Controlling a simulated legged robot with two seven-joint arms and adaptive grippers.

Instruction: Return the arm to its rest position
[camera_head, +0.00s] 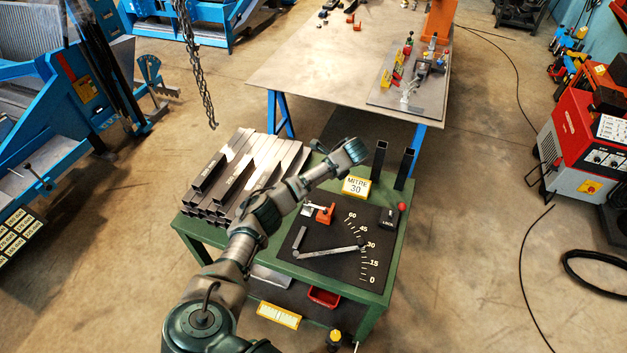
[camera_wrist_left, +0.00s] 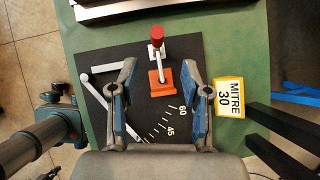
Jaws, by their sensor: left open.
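My left arm (camera_head: 245,240) reaches in from the bottom of the head view, over the green cart (camera_head: 187,228). Its wrist end (camera_head: 345,155) is above the cart's back part, near the yellow "MITRE 30" sign (camera_head: 358,186). My left gripper (camera_wrist_left: 160,66) is open and empty in the left wrist view. Its two fingers are spread on either side of the orange clamp (camera_wrist_left: 160,85) with a red-tipped handle, over the black mitre plate (camera_wrist_left: 105,75). In the head view the fingers cannot be made out. My right gripper is not in view.
Stacked metal tubes (camera_head: 225,175) lie on the cart's left side. Two dark square tubes (camera_head: 405,168) stand upright at its back right. A swing bar (camera_head: 325,252) lies on the plate. A large table (camera_head: 320,60) stands behind; a chain (camera_head: 195,65) hangs at upper left.

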